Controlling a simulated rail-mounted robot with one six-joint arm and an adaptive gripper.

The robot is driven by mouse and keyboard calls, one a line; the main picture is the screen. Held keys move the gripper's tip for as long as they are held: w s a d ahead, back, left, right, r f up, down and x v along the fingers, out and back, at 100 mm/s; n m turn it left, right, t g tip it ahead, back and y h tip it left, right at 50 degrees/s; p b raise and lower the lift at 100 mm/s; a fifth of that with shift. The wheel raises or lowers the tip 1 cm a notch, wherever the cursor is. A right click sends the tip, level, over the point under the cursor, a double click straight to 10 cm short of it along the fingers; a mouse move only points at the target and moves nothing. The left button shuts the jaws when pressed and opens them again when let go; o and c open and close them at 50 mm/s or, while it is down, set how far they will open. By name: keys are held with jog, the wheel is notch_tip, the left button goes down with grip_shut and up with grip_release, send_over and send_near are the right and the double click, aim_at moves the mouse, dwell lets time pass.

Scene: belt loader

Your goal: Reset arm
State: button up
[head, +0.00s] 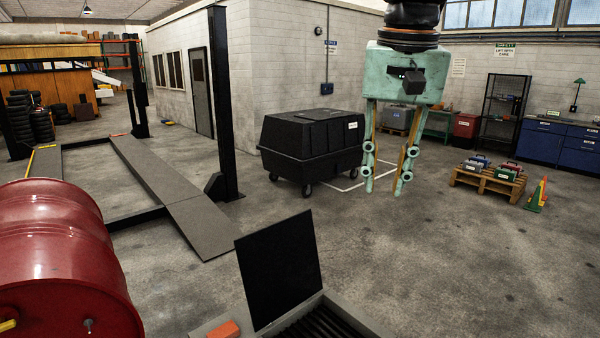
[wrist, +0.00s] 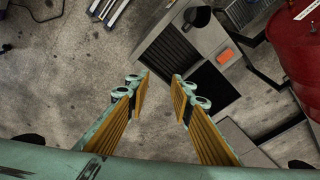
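My gripper (head: 386,188) hangs at the upper right of the head view, pointing down. It is pale green with ochre finger pads. In the wrist view the two fingers (wrist: 162,88) stand apart with bare floor and a corner of the belt unit between them. Nothing is held. The gripper is high above the floor and touches nothing. My arm's black wrist shows above it in the head view, and the rest of the arm is out of the picture.
A belt unit (head: 203,331) with an upright black panel (head: 279,267) and an orange block (head: 224,329) is at the bottom. A red drum (head: 55,255) stands left. A black wheeled bin (head: 312,146) and a pallet (head: 487,184) with cases stand behind. The floor right of centre is clear.

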jog(key=s+d+f+n+b, duration=0.1)
jog(key=s+f, duration=0.4)
jog(key=s, duration=0.5)
jog(key=s+d+f+n+t+b, duration=0.1)
jog(key=s+f, duration=0.4)
jog(key=s, duration=0.5)
jog(key=s+d+f+b, duration=0.3)
jog(key=s+f, duration=0.3)
jog(key=s, duration=0.3)
jog(key=shift+s+n+t, duration=0.4)
